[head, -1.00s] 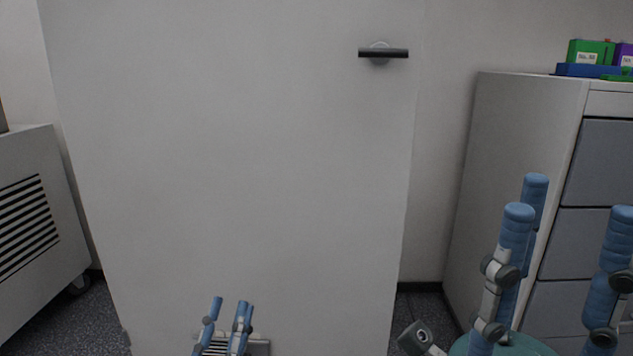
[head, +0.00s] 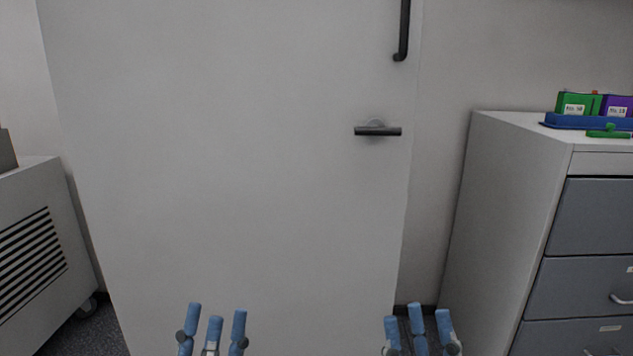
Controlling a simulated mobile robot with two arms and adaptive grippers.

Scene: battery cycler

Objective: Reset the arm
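My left gripper (head: 211,322) shows at the bottom edge, left of centre, with its blue fingers pointing up and spread apart. It is open and empty. My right gripper (head: 418,326) shows at the bottom edge, right of centre, with its blue fingers up and apart. It is also open and empty. The rest of both arms is out of view below.
A dark lever handle (head: 377,131) and a vertical bar (head: 404,30) are on the door's right side. A grey drawer cabinet (head: 505,200) stands at right, with a blue tray (head: 565,122) holding green and purple boxes on top. A vented white unit (head: 40,250) stands at left.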

